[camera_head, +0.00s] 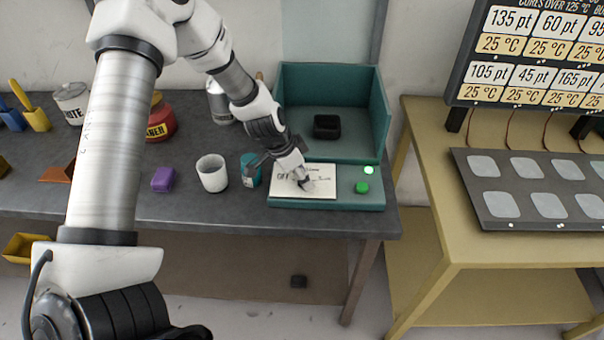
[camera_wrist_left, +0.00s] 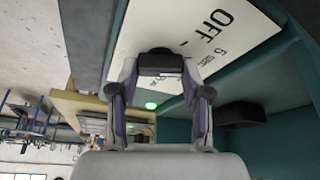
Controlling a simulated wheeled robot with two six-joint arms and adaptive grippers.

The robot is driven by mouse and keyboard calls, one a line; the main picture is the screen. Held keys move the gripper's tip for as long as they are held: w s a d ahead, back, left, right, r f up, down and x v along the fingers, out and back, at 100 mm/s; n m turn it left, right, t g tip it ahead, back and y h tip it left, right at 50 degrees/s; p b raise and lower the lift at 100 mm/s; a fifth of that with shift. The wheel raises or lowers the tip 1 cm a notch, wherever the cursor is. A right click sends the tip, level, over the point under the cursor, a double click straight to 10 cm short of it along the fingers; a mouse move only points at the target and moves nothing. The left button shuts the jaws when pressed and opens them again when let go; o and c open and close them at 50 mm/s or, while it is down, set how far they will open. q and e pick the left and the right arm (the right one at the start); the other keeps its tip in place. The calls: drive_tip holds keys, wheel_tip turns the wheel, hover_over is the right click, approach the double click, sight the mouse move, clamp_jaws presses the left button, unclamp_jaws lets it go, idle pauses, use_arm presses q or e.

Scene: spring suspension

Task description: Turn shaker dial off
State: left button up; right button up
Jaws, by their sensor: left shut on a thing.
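The shaker (camera_head: 326,204) is a teal box on the grey bench, with a white dial plate (camera_head: 281,185) on its front ledge that reads OFF at its left. My left gripper (camera_head: 303,183) is down at the plate and hides most of the dial. In the left wrist view the gripper (camera_wrist_left: 160,75) is shut on the black dial (camera_wrist_left: 160,63), with a finger on each side, beside the word OFF on the plate (camera_wrist_left: 190,30). Where the dial points cannot be told. A green button (camera_head: 362,187) and a lit green lamp (camera_head: 368,170) sit right of the plate. My right gripper is not in view.
A teal jar (camera_head: 250,170), a white cup (camera_head: 212,173) and a purple block (camera_head: 163,179) stand left of the shaker. A black holder (camera_head: 327,126) sits in the shaker's bay. A yellow table (camera_head: 425,190) with a dark panel (camera_head: 480,205) stands to the right.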

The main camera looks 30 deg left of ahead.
use_arm(q)
drive_tip(key=n+y+p, duration=0.1)
drive_tip(key=n+p, duration=0.3)
drive_tip(key=shift+s+d+r+n+t+y, duration=0.1)
drive_tip(key=shift+r+n+t+y, duration=0.05)
drive_tip(key=shift+n+t+y, duration=0.2)
drive_tip(key=shift+f+n+y+p, duration=0.2)
drive_tip(key=shift+n+y+p, duration=0.55)
drive_tip(key=shift+n+p, duration=1)
drive_tip(key=shift+n, duration=0.3)
drive_tip(key=o, duration=1.2)
drive_tip(key=shift+c, duration=0.2)
drive_tip(key=shift+r, duration=0.1)
drive_tip(key=v, duration=1.1)
drive_tip(key=shift+r, duration=0.35)
